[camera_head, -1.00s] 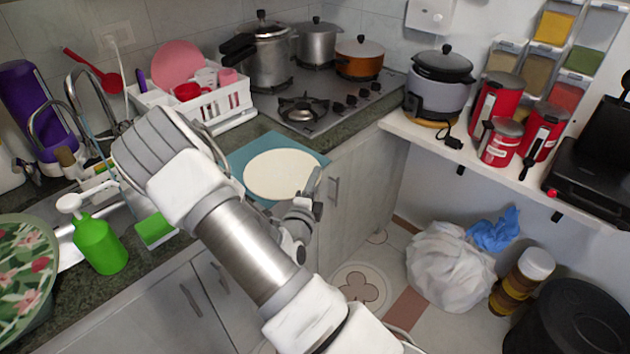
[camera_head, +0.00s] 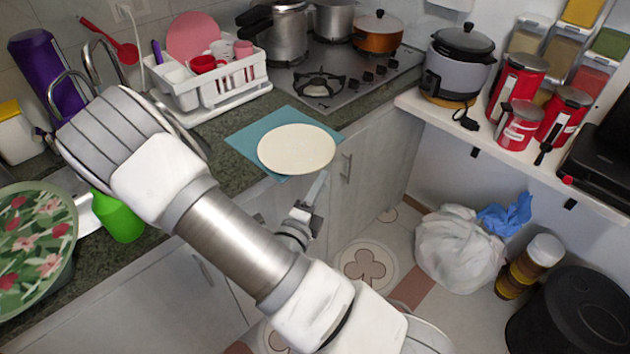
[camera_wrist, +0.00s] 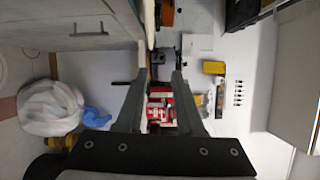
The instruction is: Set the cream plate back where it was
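The cream plate (camera_head: 297,149) lies flat on a teal mat (camera_head: 250,139) on the dark counter, close to the counter's front edge, in the head view. My gripper (camera_head: 318,188) is in front of the counter edge, just below and right of the plate in the picture, apart from it. In the wrist view my gripper (camera_wrist: 158,85) shows two fingers spread apart with nothing held between them.
The dish rack (camera_head: 215,88) and the stove (camera_head: 345,82) stand behind the mat. A green patterned bowl (camera_head: 35,235) is at far left. Red canisters (camera_head: 518,80) stand on the right shelf. A white bag (camera_head: 455,245) lies on the floor. Free space is in front of the cabinets.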

